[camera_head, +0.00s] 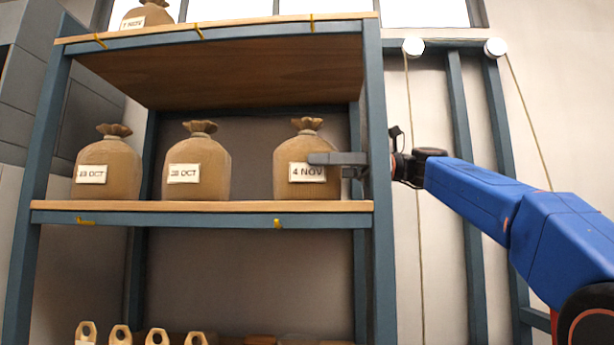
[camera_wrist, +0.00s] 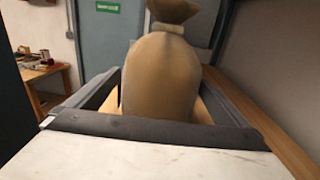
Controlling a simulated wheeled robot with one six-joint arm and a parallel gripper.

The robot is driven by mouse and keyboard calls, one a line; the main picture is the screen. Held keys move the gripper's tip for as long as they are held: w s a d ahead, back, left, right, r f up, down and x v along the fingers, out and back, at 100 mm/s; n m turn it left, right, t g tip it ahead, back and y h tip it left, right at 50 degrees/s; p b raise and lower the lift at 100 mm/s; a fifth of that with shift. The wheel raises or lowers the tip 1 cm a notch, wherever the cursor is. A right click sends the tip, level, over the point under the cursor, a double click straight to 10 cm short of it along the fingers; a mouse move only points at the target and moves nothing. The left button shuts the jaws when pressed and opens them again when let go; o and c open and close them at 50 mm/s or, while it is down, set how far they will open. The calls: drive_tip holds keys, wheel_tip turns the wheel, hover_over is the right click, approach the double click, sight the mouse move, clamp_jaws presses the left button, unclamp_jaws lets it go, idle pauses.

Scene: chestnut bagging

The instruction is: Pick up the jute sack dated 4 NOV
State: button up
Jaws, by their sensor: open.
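The jute sack dated 4 NOV (camera_head: 305,148) stands upright at the right end of the middle shelf, with its white label facing out. My gripper (camera_head: 325,159) reaches in from the right past the shelf post, and one finger shows in front of the sack beside the label. In the wrist view the sack (camera_wrist: 162,80) stands straight ahead with its tied neck at the top. The open fingers of my gripper (camera_wrist: 160,100) lie one on each side of it. The wrist view's lower edge hides the sack's base, and I cannot tell whether the fingers touch it.
Two similar sacks stand left on the middle shelf (camera_head: 130,205): one dated 28 OCT (camera_head: 198,165) and another with an OCT label (camera_head: 108,168). A 7 NOV sack (camera_head: 148,16) is on the top shelf. The blue right post (camera_head: 378,150) is close to my arm.

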sight(307, 126)
drive_tip(key=a, duration=0.3)
drive_tip(key=shift+a, duration=0.15)
drive_tip(key=shift+c, duration=0.3)
drive_tip(key=c, duration=2)
drive_tip(key=shift+s, duration=0.1)
drive_tip(key=shift+c, duration=0.2)
drive_tip(key=shift+r, duration=0.15)
drive_tip(key=shift+r, duration=4.8)
